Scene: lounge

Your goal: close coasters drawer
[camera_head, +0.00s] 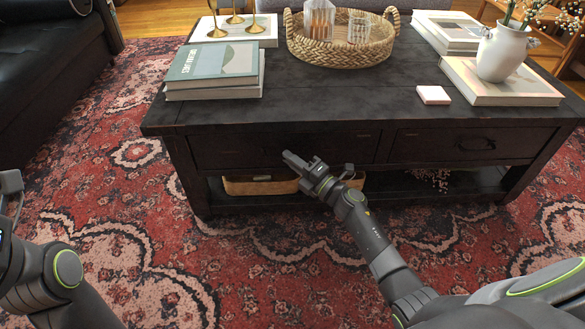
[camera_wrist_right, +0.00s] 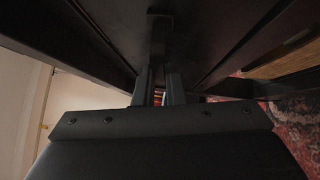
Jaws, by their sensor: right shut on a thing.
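The dark wooden coffee table has a left drawer (camera_head: 230,151) and a right drawer (camera_head: 424,146) in its front. Both fronts look flush or nearly so in the head view. No label shows which one holds coasters. My right gripper (camera_head: 299,166) is at the left drawer's front, shut on its handle, which the gripper hides in the head view. In the right wrist view the fingers (camera_wrist_right: 158,88) point at a dark handle (camera_wrist_right: 159,38) on the dark front. My left gripper (camera_head: 10,190) is only partly in view at the left edge, away from the table.
Books (camera_head: 213,72), a woven tray (camera_head: 341,52), a small pink box (camera_head: 433,95) and a white vase (camera_head: 502,52) stand on the tabletop. A basket (camera_head: 262,185) sits on the lower shelf. A dark sofa (camera_head: 50,75) is at left. The patterned rug before the table is clear.

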